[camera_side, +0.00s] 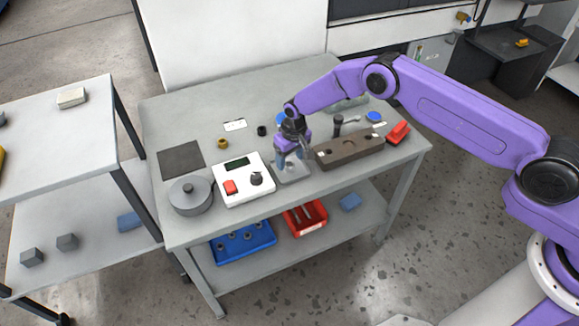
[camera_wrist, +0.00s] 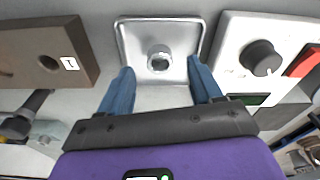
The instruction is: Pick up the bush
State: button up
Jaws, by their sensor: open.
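The bush (camera_wrist: 159,59), a small grey metallic ring with an open bore, stands in a shallow grey metal tray (camera_wrist: 133,32) in the wrist view. In the side view the tray (camera_side: 293,178) lies at the table's front edge, and the bush is hard to make out behind the fingers. My gripper (camera_side: 291,161) is above the tray, pointing down. In the wrist view its two blue fingers (camera_wrist: 160,66) are open, one on each side of the bush, with visible gaps. Whether the fingertips are down at the bush's height cannot be told.
A white control box (camera_side: 243,190) with a knob and red switch stands left of the tray. A brown block (camera_side: 350,149) with holes is close on the right. A grey lidded pot (camera_side: 190,196), a brass ring (camera_side: 222,143) and a black ring (camera_side: 262,130) are also on the table.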

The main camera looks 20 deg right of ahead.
jog(key=shift+w+f, duration=0.15)
jog(key=shift+f, duration=0.95)
jog(key=c, duration=1.2)
jog(key=shift+r, duration=0.15)
